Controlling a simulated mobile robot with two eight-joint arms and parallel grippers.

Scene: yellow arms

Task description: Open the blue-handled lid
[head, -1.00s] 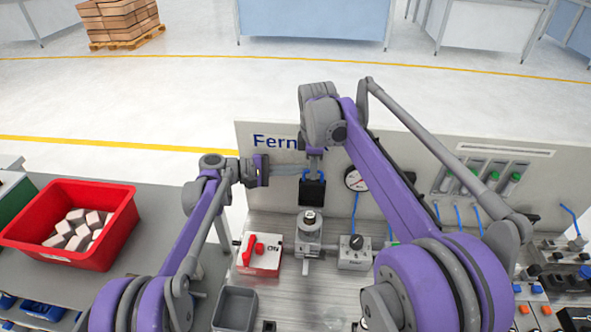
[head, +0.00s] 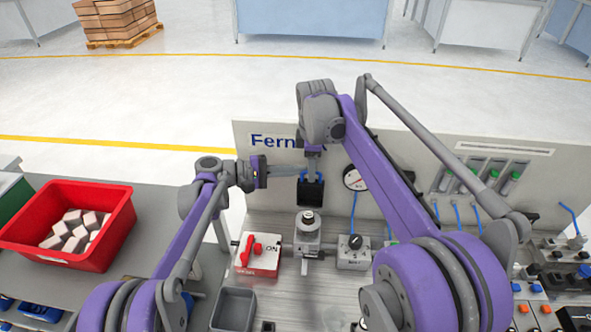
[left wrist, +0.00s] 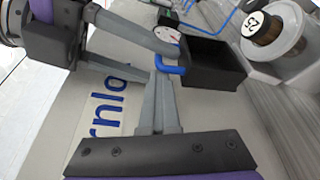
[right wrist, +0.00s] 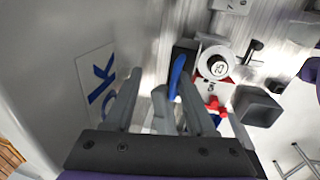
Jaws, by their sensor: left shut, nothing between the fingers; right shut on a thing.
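The blue handle (left wrist: 172,69) shows beside a black box-like part (left wrist: 205,62) in the left wrist view. The handle also shows between the fingers in the right wrist view (right wrist: 176,76). In the head view the black part (head: 311,191) stands against the upright panel. My left gripper (head: 298,171) comes in from the left, its fingers together and empty, tips close to the handle. My right gripper (head: 313,172) comes down from above and is shut at the handle; the exact contact is partly hidden. The two grippers' fingers lie very close together and overlap in the wrist views.
A round gauge (head: 355,178) is just right of the grippers. A grey fitting (head: 308,228), a box with a red switch (head: 260,254) and a box with a black knob (head: 354,250) stand below. A red bin (head: 118,223) with blocks is at the left.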

